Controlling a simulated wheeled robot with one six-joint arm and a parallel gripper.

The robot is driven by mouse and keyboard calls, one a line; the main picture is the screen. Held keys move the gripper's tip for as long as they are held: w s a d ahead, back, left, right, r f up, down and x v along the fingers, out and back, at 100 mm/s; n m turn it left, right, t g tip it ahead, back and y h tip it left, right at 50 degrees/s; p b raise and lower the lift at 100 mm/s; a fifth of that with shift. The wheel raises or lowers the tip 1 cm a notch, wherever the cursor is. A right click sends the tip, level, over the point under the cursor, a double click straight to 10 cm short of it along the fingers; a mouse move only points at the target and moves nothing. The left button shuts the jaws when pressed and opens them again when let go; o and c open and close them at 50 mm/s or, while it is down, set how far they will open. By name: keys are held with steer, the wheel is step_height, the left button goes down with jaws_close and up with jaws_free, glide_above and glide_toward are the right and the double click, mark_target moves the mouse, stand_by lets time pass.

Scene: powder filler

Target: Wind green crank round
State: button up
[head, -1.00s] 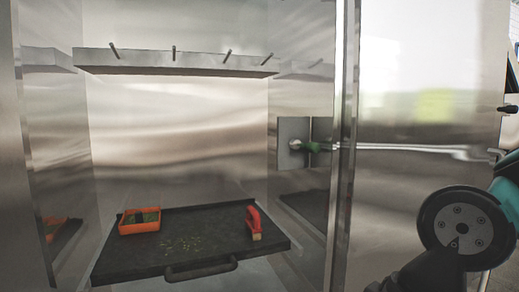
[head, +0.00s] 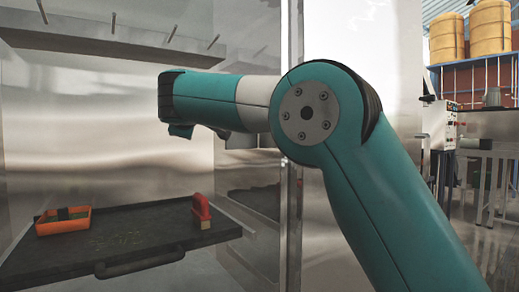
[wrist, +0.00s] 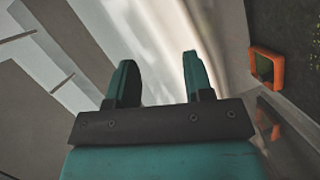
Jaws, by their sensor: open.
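My gripper (wrist: 158,76) shows in the wrist view with its two teal fingers apart and nothing between them. In the head view my arm reaches left into the metal cabinet, and its end covers part of the cabinet's right wall. The green crank is not visible in either current view; my arm hides the area of the right wall where it was seen earlier. No contact between my gripper and the crank can be seen.
An orange tray (head: 63,221) and a red-handled brush (head: 201,216) rest on a dark tray (head: 150,225) with a front handle. A shelf (head: 100,45) with several rods hangs above. The cabinet's metal front post (head: 292,240) stands beside my arm. The orange tray also shows in the wrist view (wrist: 281,72).

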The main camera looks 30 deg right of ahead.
steer(key=s+d+f+m+g+h+b, duration=0.55)
steer(key=s+d+h+b, duration=0.2)
steer(key=h, duration=0.65)
steer(key=shift+n+g, duration=0.45)
steer(key=p+x, duration=1.2)
steer(key=r+p+x, duration=0.1)
steer(key=p+x, duration=0.5)
steer(key=shift+w+d, duration=0.1)
steer(key=shift+w, duration=0.15)
steer(key=c, duration=0.6)
steer(key=shift+r, duration=0.1)
steer(key=shift+r+p, duration=0.1)
steer(key=shift+p, duration=0.6)
